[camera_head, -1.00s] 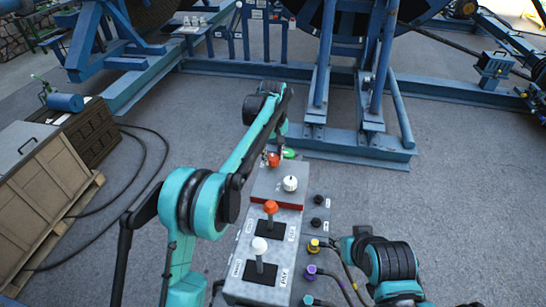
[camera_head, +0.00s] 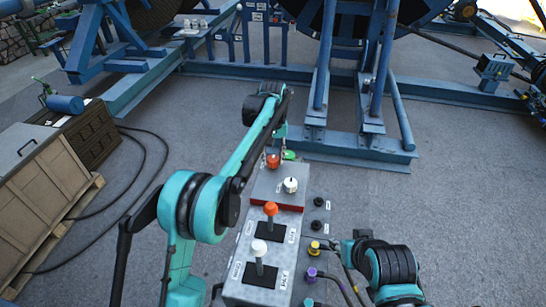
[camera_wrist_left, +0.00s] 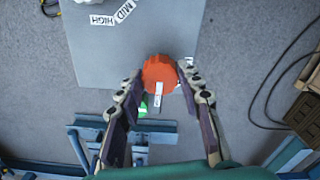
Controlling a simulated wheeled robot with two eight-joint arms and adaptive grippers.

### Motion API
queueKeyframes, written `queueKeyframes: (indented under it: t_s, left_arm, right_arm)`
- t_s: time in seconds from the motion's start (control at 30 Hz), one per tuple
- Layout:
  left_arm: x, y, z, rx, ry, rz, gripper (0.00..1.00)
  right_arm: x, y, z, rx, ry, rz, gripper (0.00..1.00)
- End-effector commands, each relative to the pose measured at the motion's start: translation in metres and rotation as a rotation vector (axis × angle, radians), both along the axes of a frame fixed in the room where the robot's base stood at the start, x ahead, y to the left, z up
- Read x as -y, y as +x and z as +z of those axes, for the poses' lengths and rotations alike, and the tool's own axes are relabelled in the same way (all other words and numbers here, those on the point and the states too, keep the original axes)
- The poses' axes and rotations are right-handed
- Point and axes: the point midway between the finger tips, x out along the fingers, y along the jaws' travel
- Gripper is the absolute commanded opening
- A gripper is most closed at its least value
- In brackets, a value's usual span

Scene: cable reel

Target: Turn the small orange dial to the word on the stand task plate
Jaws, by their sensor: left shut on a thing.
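The small orange dial (camera_head: 273,161) is on the far left of the console's raised top. In the left wrist view the orange dial (camera_wrist_left: 159,72) is round with a white pointer stripe running toward the lower edge of the picture. My left gripper (camera_wrist_left: 162,82) is shut on it, one finger on each side. The same gripper (camera_head: 277,150) reaches the dial from beyond it in the head view. Labels reading HIGH (camera_wrist_left: 101,20) and MID (camera_wrist_left: 124,11) lie upside down near the dial. I cannot make out a word on a stand plate.
A white knob (camera_head: 290,185) is beside the dial. An orange-topped lever (camera_head: 270,209) and a white-topped lever (camera_head: 259,247) stand nearer. A green button (camera_head: 289,154) is behind. My right arm (camera_head: 392,264) is beside the console's cables.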

Motion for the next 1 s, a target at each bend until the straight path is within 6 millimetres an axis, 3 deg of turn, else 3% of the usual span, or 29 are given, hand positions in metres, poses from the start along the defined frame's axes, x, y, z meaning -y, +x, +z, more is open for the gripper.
queueKeyframes:
  t_s: [0.17, 0.2, 0.27, 0.67, 0.77, 1.0]
  left_arm:
    - [0.000, 0.000, 0.000, 0.000, 0.000, -0.002, 0.07]
    - [0.000, 0.000, 0.000, 0.000, 0.000, -0.001, 0.41]
    - [0.000, 0.000, 0.000, 0.000, 0.000, -0.001, 0.57]
    - [0.000, 0.000, 0.006, 0.000, 0.000, 0.000, 0.57]
    - [0.000, 0.000, 0.021, 0.000, 0.000, 0.000, 0.57]
    - [0.000, 0.001, 0.074, 0.000, 0.000, 0.000, 0.57]
  right_arm:
    - [0.000, 0.000, 0.000, 0.000, 0.000, 0.000, 0.40]
    - [0.000, 0.000, 0.000, 0.000, 0.000, 0.000, 0.40]
    - [0.000, 0.000, 0.000, 0.000, 0.000, 0.000, 0.40]
    - [0.000, 0.000, 0.000, 0.000, 0.000, 0.000, 0.40]
    - [0.000, 0.000, 0.000, 0.000, 0.000, 0.000, 0.40]
    - [0.000, 0.000, 0.000, 0.000, 0.000, 0.000, 0.40]
